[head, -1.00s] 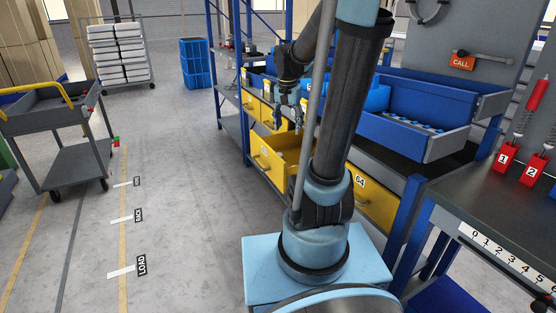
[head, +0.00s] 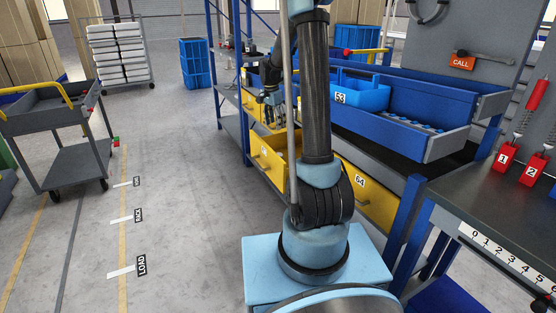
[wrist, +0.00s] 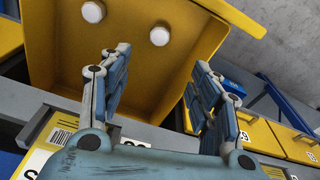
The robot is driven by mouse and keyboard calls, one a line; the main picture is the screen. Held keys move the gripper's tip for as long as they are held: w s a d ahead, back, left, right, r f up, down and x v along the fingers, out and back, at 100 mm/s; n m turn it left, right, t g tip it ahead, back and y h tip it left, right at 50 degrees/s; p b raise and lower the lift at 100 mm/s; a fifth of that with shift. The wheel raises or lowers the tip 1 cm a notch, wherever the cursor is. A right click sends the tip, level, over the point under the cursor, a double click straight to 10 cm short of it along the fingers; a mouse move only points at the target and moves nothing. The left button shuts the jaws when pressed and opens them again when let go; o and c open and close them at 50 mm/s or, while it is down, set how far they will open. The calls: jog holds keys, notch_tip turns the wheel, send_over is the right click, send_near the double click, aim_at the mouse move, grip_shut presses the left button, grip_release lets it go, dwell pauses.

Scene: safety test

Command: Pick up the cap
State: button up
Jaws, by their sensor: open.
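The open yellow drawer (wrist: 130,70) fills much of the wrist view. Two small white round pieces, which look like caps, lie inside it: one cap (wrist: 93,12) at the top edge and another cap (wrist: 159,36) right of it. My gripper (wrist: 160,62) is open and empty, its fingers spread over the near part of the drawer. Both white pieces lie beyond the fingertips and apart from them. In the head view the open yellow drawer (head: 267,155) is partly behind my arm, and its inside is mostly hidden.
A blue rack holds a blue bin marked 53 (head: 340,98) and a long blue tray (head: 400,125) above the drawers. A closed yellow drawer marked 64 (head: 362,183) is right of my arm. A grey cart (head: 70,160) stands left; the floor between is clear.

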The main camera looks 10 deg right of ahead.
jog(key=f, duration=0.5)
jog(key=d+f, duration=0.1)
jog(key=f, duration=0.5)
jog(key=w+f, duration=0.1)
jog(key=f, duration=0.5)
jog(key=shift+d, duration=0.4)
jog(key=shift+c, duration=0.6)
jog(key=c, duration=0.8)
